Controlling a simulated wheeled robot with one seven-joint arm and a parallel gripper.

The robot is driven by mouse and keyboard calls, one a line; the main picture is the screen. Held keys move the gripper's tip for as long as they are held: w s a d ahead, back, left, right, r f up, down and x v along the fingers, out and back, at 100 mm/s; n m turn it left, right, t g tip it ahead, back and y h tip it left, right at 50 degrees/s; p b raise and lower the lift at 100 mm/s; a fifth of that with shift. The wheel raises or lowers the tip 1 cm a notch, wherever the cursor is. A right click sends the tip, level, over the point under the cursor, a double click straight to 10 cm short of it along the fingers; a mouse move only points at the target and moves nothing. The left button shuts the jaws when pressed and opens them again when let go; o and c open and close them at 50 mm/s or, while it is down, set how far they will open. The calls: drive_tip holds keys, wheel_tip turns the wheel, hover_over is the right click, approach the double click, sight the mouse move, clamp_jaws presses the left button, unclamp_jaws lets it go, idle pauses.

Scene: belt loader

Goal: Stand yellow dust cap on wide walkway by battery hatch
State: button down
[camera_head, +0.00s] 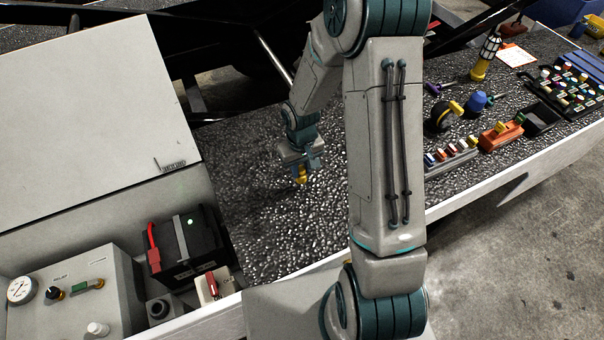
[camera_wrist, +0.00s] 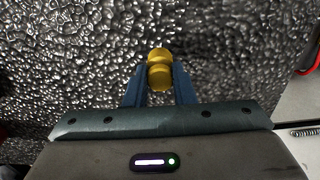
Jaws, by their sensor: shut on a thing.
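The yellow dust cap (camera_wrist: 159,66) sits between the two blue fingers of my gripper (camera_wrist: 159,88) in the wrist view. In the head view the cap (camera_head: 301,175) is a small yellow piece under my gripper (camera_head: 302,163). My gripper is shut on it, pointing down over the dark textured walkway (camera_head: 265,220). I cannot tell whether the cap touches the walkway. The battery hatch (camera_head: 85,95) is the large pale lid, raised at the left. Under it shows a black battery (camera_head: 186,245) with a red cable.
A grey panel (camera_head: 75,295) with a gauge is at lower left. On the walkway's right part stand a blue cap (camera_head: 476,102), an orange tray (camera_head: 500,135), a yellow-black lantern (camera_head: 486,57) and a dark case of small parts (camera_head: 572,90). The walkway around my gripper is clear.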

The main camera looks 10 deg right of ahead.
sight(301, 176)
drive_tip(key=shift+f+p, duration=0.4)
drive_tip(key=shift+f, duration=1.55)
drive_tip(key=shift+f, duration=0.2)
drive_tip(key=c, duration=1.2)
unclamp_jaws()
